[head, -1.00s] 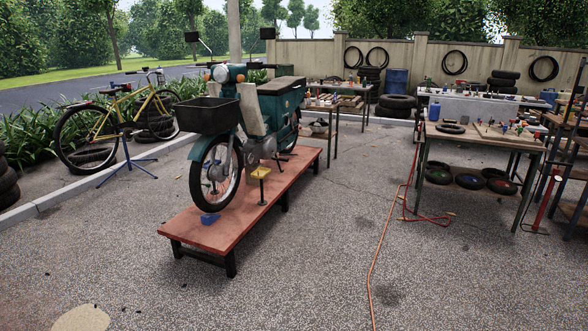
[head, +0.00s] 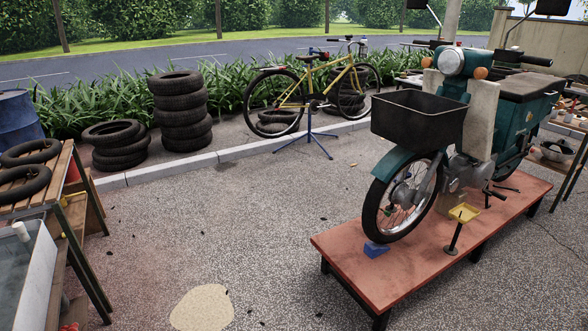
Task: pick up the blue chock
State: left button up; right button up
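The blue chock (head: 376,249) is a small blue wedge on the red-brown platform (head: 347,262). It sits at the foot of the front wheel (head: 404,206) of the teal moped (head: 455,105), near the platform's left end. It looks to touch the tyre, but I cannot be sure. Neither of my grippers is in the head view.
A yellow-topped stand (head: 462,214) is on the platform right of the chock. A workbench with tyres (head: 24,178) and a water tank (head: 32,275) stand at left. A pale patch (head: 202,307) marks the paving.

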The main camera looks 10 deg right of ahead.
aim_at(372, 249)
jog(key=i+j, duration=0.15)
jog(key=i, duration=0.65)
jog(key=i+j+u, duration=0.15)
jog(key=i, duration=0.65)
